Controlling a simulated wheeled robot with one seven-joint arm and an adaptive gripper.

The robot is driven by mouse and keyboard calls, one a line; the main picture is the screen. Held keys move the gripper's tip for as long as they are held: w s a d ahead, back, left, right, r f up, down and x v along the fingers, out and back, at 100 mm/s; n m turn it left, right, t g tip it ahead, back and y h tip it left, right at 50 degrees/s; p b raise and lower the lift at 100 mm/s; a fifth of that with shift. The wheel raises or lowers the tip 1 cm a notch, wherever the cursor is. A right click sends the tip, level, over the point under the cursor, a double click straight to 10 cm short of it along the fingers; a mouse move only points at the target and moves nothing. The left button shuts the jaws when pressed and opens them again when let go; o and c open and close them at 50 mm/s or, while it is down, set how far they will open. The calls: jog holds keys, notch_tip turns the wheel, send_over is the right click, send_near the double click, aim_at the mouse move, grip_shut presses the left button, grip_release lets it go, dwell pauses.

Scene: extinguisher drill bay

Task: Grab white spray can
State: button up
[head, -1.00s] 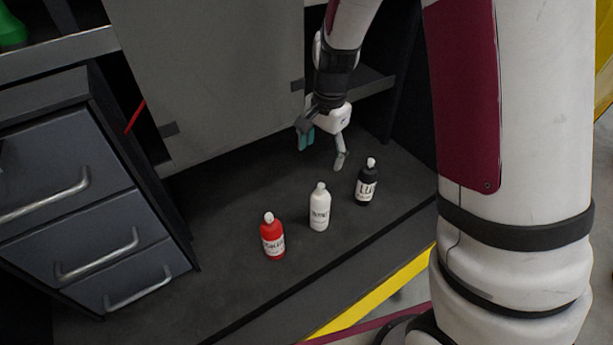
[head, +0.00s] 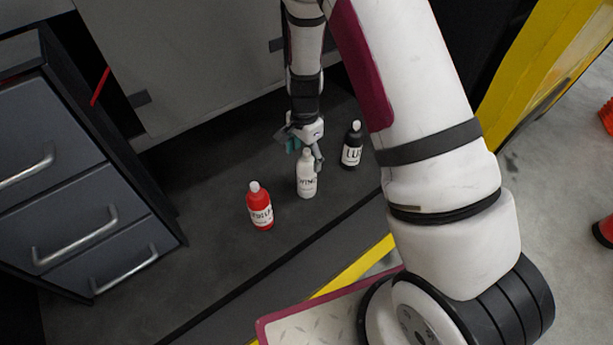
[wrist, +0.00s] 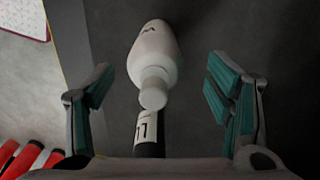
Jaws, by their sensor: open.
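The white spray can (head: 307,180) stands upright on the dark surface, between a red can and a black can. In the wrist view the white can (wrist: 157,55) lies between the two spread fingers, with clear gaps on both sides. My gripper (head: 304,156) is open and empty, just above and around the can's top in the head view; one finger passes close to its right side. My gripper's teal-padded fingers also show in the wrist view (wrist: 160,100).
A red can (head: 260,208) stands to the left and a black can (head: 352,148) to the right. A dark drawer cabinet (head: 80,190) is at the left. A grey panel (head: 190,60) rises behind. The surface in front of the cabinet is clear.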

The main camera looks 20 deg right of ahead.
aim_at(307, 175)
jog(key=f, duration=0.5)
jog(key=shift+s+d, duration=0.2)
jog(key=c, duration=1.6)
jog(key=shift+o, duration=0.2)
